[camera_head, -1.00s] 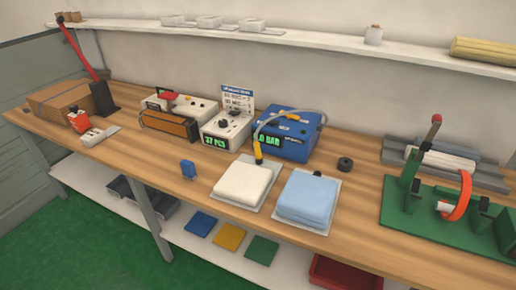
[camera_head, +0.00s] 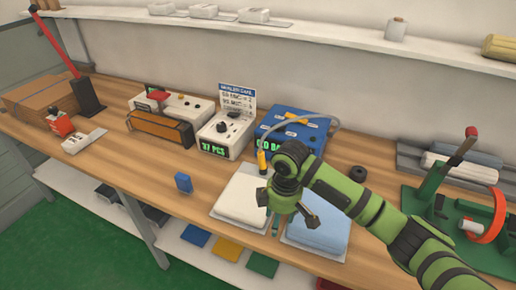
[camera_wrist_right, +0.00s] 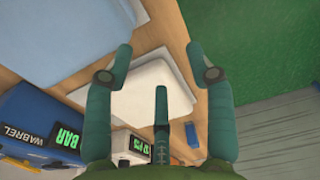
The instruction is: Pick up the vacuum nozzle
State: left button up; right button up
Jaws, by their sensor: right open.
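The vacuum nozzle (camera_head: 262,161) is a small yellow piece at the end of a grey hose (camera_head: 330,122). It hangs in front of the blue vacuum unit (camera_head: 285,130), just behind the white mattress (camera_head: 243,197). My right gripper (camera_head: 290,213) is open and empty, fingers pointing down, over the gap between the white mattress and the light blue mattress (camera_head: 318,232). The nozzle is behind and left of it, apart from it. In the right wrist view the open fingers (camera_wrist_right: 160,75) frame the white mattress (camera_wrist_right: 150,92); I cannot make out the nozzle there. My left gripper is not in view.
A white counter box (camera_head: 222,135) stands left of the vacuum unit. A small blue block (camera_head: 184,183) is left of the white mattress. A black ring (camera_head: 359,173) and a green fixture (camera_head: 425,205) are to the right. A shelf (camera_head: 300,32) runs along the wall.

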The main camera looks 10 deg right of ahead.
aim_at(262, 166)
jog(key=i, duration=0.95)
